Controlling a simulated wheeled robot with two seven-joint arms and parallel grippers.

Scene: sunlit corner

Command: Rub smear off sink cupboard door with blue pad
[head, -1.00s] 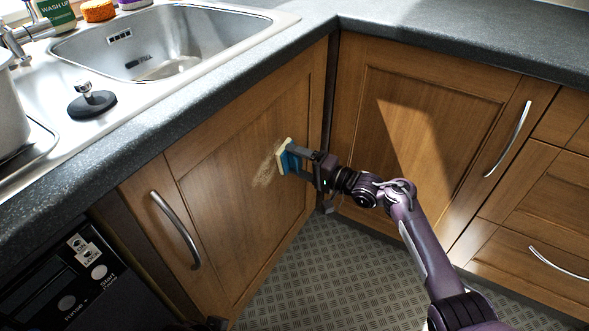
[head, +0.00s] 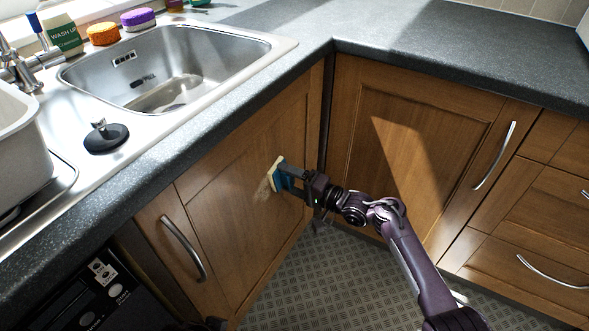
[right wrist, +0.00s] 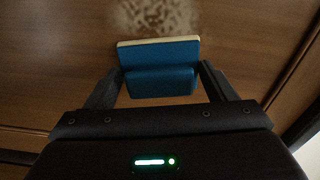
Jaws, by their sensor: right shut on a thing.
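The sink cupboard door (head: 222,222) is brown wood, below the sink. A pale, speckled smear (head: 262,190) is on its right half, just left of the pad; it also shows at the top of the right wrist view (right wrist: 155,14). My right gripper (head: 289,180) is shut on the blue pad (head: 281,179) by its blue back. The pad's cream face (head: 273,173) is turned to the door, at the smear's edge. I cannot tell whether it touches, and it may hide part of the smear. The right wrist view shows the pad (right wrist: 160,68) between both fingers. My left gripper is not in view.
The grey worktop (head: 400,50) overhangs both cupboards. Another cupboard door (head: 400,150) meets the corner at right, close to my right arm. A curved handle (head: 183,248) sticks out on the sink door's left. The patterned floor (head: 330,275) is clear.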

